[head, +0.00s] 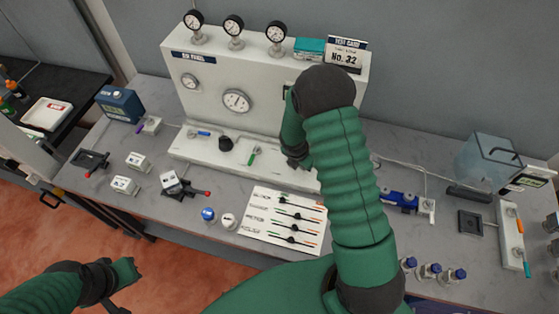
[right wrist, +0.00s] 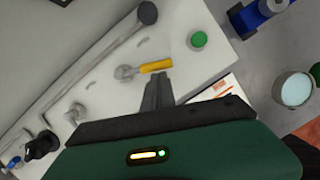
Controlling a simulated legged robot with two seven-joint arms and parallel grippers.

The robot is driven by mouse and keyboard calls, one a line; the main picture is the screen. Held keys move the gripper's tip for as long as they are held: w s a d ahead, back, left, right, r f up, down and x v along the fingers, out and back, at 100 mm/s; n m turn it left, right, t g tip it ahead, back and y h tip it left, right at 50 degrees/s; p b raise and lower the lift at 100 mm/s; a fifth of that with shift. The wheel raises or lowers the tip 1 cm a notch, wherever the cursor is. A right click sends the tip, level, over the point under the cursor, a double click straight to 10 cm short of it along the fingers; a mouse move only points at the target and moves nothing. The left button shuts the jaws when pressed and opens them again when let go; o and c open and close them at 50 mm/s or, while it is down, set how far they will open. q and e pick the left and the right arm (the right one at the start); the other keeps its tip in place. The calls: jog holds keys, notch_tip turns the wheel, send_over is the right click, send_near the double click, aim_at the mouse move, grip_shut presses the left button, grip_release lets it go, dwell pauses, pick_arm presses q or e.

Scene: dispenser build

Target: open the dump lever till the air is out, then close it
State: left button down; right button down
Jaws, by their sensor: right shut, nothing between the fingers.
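In the right wrist view a yellow-handled lever (right wrist: 155,67) sits on the pale panel ledge, its handle pointing right from a round metal pivot. I cannot read a label naming it the dump lever. My right gripper (right wrist: 158,78) is shut and empty, its fingertips right beside the yellow handle; whether they touch is unclear. In the head view my right arm hides that lever. My left gripper (head: 118,300) is low at left, away from the panel.
A green button (right wrist: 198,39) sits near the yellow lever. A blue box (head: 121,103) stands left; a clear tank (head: 486,158) stands right.

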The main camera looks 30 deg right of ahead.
jog(key=shift+s+d+r+n+p, duration=0.1)
jog(key=shift+d+n+p, duration=0.4)
jog(key=shift+n, duration=0.4)
jog(key=shift+w+d+t+p, duration=0.15)
jog(key=shift+d+p, duration=0.15)
jog(key=shift+d, duration=0.15)
jog(key=shift+w+d+t+p, duration=0.15)
jog(key=shift+d+p, duration=0.15)
jog(key=shift+d, duration=0.3)
